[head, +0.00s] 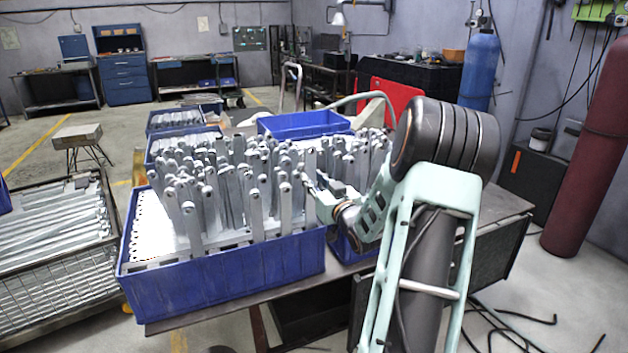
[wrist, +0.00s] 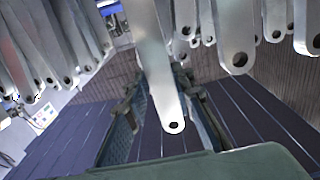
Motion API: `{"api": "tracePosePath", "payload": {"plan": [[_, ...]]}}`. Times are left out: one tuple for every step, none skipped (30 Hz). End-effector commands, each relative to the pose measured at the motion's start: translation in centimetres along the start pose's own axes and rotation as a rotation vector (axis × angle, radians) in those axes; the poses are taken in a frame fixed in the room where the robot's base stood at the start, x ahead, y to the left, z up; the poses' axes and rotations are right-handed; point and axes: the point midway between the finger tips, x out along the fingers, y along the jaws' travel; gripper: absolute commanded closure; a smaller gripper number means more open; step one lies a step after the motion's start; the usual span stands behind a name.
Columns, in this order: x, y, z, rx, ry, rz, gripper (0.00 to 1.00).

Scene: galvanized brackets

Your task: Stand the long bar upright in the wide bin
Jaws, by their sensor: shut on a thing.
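The wide blue bin (head: 225,278) stands at the front of the table in the head view, with many galvanized bars (head: 205,195) standing in it, several leaning. My gripper (head: 318,190) is at the bin's right side, among the bar tops and partly hidden by my arm. In the wrist view my gripper (wrist: 168,112) is shut on a long flat grey bar (wrist: 155,55) with a rounded, holed end between the fingers. The bar looks slightly tilted in that view. Its other end is out of frame, and I cannot tell whether it touches the bin floor.
Other bars (wrist: 235,35) hang close around the held one in the wrist view. An empty-looking blue bin (head: 305,124) stands behind. A wire crate of bars (head: 50,255) is at left. The wide bin's left end has a gap (head: 150,230) without standing bars.

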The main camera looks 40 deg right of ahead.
Motion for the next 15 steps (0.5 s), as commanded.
{"api": "tracePosePath", "payload": {"plan": [[0.1,0.0,0.5,-0.001,0.004,0.000,1.00],[0.1,0.0,0.7,-0.001,0.004,0.000,1.00],[0.1,0.0,1.0,-0.001,0.004,0.000,1.00],[0.1,0.0,1.2,-0.001,0.004,0.000,1.00],[0.0,0.0,1.4,-0.001,0.004,0.000,1.00],[0.0,0.0,1.6,-0.001,0.004,0.000,1.00],[0.0,0.0,1.9,-0.001,0.004,0.000,1.00],[0.0,0.0,2.0,-0.001,0.004,0.000,1.00],[0.0,0.0,2.3,-0.001,0.004,0.000,1.00],[0.0,0.0,2.4,-0.001,0.004,0.000,1.00],[0.0,0.0,2.6,-0.001,0.004,0.000,1.00],[0.0,0.1,2.7,-0.001,0.004,0.000,1.00],[0.0,0.1,2.9,-0.001,0.004,0.001,1.00],[0.0,0.1,3.0,-0.001,0.004,0.001,1.00],[0.0,0.1,3.1,-0.002,0.004,0.001,1.00]]}}
